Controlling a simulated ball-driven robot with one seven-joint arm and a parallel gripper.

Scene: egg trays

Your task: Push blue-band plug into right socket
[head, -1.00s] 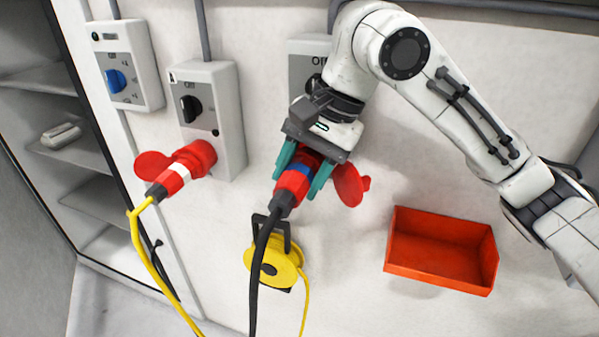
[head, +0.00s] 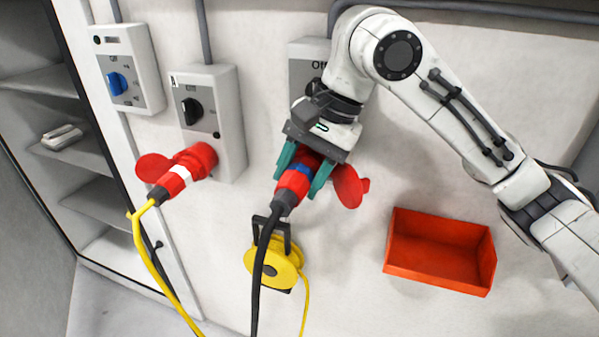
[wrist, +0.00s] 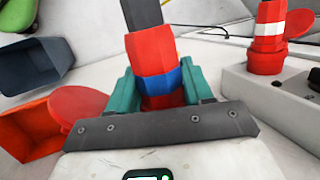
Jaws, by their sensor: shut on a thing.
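The red plug with the blue band (head: 294,182) is between the teal fingers of my gripper (head: 304,171), which is shut on it. Its black cable hangs down from its rear end. In the wrist view the blue band (wrist: 180,78) shows between the fingers (wrist: 160,88). The right socket is mostly hidden behind my gripper; its round red lid (head: 349,187) stands open to the right. The front of the plug is hidden, so I cannot tell how deep it sits. The right socket's grey box (head: 307,48) shows partly behind my arm.
A white-band plug (head: 174,182) with a yellow cable sits in the left socket (head: 198,158). A yellow cable reel (head: 262,250) hangs below the plug, behind the black cable. An orange bin (head: 440,282) is on the wall at right. Shelves stand at far left.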

